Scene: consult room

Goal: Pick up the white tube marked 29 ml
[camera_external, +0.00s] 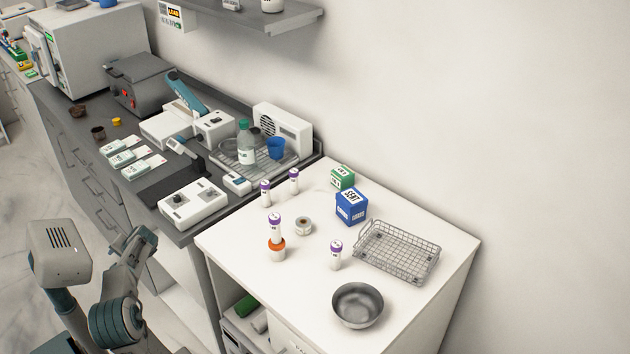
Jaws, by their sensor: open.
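Several white tubes with purple caps stand on the white cabinet top; their markings are too small to read, so I cannot tell which is the 29 ml one. Two are at the back left, one (265,195) and another (294,182) to its right. A fourth tube (336,257) stands nearer the front, left of the wire basket. My gripper (140,241) appears at the lower left, open, away from the cabinet and clear of all tubes.
On the white top (412,300) are a blue box (351,208), a green box (342,178), a tape roll (304,225), a wire basket (397,252) and a metal bowl (358,306). The dark counter (92,112) on the left is crowded with devices. A shelf (290,18) hangs above.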

